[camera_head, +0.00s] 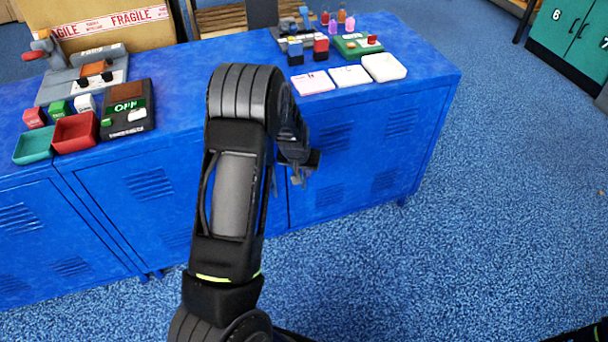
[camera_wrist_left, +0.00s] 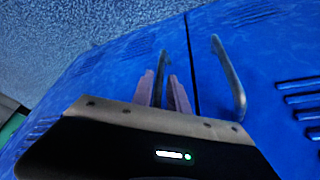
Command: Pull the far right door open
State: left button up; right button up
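The blue cabinet's far right door (camera_head: 350,160) has louvre slots and sits flush, shut. It also fills the left of the seam in the left wrist view (camera_wrist_left: 110,75). Its dark bar handle (camera_wrist_left: 163,66) stands between the fingers of my left gripper (camera_wrist_left: 163,92). The fingers are close to the bar on both sides; I cannot tell whether they touch it. In the head view my left gripper (camera_head: 300,172) is at the door's left edge, partly hidden behind my own wrist. My right gripper is not in view.
The adjoining door's handle (camera_wrist_left: 230,78) is close beside my left gripper, across the seam. Blue floor (camera_head: 480,220) in front and right is clear. Green lockers (camera_head: 575,40) stand far right.

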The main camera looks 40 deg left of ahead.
pick_arm(q)
jog(key=shift+x, duration=1.45)
jog(key=shift+c, duration=0.6)
grip_shut()
